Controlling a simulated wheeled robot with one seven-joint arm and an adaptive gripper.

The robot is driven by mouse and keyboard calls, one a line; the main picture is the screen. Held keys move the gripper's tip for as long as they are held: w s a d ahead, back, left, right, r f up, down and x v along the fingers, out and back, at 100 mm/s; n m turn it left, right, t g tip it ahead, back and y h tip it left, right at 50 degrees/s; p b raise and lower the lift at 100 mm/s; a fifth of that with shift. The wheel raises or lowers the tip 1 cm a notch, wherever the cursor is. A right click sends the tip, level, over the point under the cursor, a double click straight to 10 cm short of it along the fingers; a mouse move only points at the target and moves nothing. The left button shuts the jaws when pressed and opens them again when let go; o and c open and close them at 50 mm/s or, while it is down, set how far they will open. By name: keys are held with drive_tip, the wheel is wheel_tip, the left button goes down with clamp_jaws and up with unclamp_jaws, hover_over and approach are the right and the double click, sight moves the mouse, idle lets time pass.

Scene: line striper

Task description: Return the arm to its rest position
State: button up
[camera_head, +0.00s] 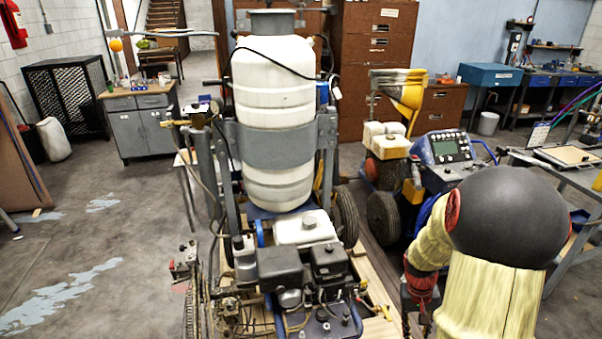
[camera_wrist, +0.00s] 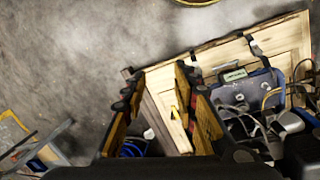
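My arm (camera_head: 505,215), with a black rounded joint and pale yellow links, fills the lower right of the head view. My gripper (camera_head: 418,308) hangs below it, pointing down, to the right of the line striper's engine. In the wrist view my gripper (camera_wrist: 156,80) has two fingers spread well apart with nothing between them. Beyond them lie the floor, a wooden pallet (camera_wrist: 215,58) and part of a blue machine. The fingertips in the head view are small and partly cut off by the bottom edge.
A line striper with a big white tank (camera_head: 272,100) stands in the centre, close to my arm. A second machine with a control panel (camera_head: 450,148) stands behind my arm. A workbench (camera_head: 570,160) is at the right. Open floor (camera_head: 90,250) lies at the left.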

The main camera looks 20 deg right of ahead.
drive_tip(key=s+a+r+n+t+y+p, duration=0.1)
drive_tip(key=a+r+n+t, duration=0.5)
drive_tip(key=a+r, duration=2.2)
drive_tip(key=s+a+t, duration=0.1)
drive_tip(key=a, duration=0.2)
drive_tip(key=shift+s+a+r+p, duration=0.3)
drive_tip(key=shift+r+p, duration=0.05)
